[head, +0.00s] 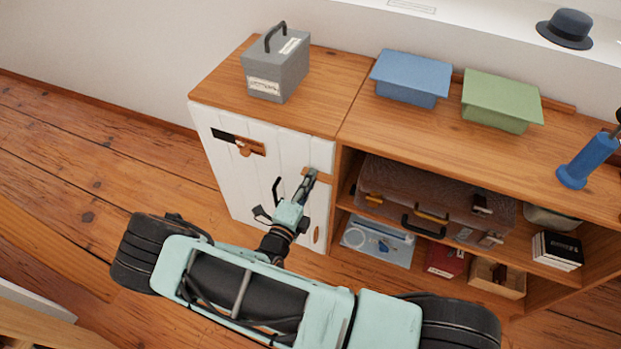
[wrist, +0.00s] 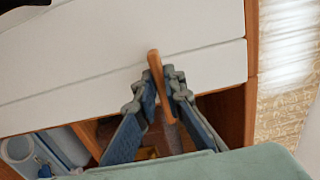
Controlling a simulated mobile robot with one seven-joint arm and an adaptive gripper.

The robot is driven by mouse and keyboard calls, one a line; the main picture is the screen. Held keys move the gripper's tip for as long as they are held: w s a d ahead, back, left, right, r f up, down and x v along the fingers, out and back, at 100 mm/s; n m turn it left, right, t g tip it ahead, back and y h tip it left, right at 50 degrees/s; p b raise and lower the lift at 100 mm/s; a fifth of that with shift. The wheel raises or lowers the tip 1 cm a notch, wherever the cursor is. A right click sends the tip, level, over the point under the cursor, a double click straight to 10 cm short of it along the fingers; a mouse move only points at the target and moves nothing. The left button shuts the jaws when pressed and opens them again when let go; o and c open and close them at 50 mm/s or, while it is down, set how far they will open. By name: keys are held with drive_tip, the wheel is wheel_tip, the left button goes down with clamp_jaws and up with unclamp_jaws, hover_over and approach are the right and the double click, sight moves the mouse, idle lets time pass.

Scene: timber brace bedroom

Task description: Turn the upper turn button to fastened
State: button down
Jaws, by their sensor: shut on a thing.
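The upper turn button (head: 325,176) is a small wooden bar near the top of the right edge of the white cabinet door (head: 225,150). In the wrist view the upper turn button (wrist: 155,66) lies between my fingertips, crosswise to the door edge, one end over the white boards. My gripper (head: 309,177) is shut on this bar; my gripper also shows in the wrist view (wrist: 160,84). The fingers hide part of the bar. A lower turn button (head: 316,235) sits further down the same edge, roughly upright. The door looks closed.
A dark door handle (head: 277,190) is left of my gripper. A grey box (head: 275,75) stands on the cabinet top. Open shelves to the right hold a brown suitcase (head: 385,183) and a clear blue-tinted bin (head: 378,241). Floor at left is clear.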

drive_tip(key=c, duration=2)
unclamp_jaws()
drive_tip(key=v, duration=1.2)
drive_tip(key=shift+r, duration=0.1)
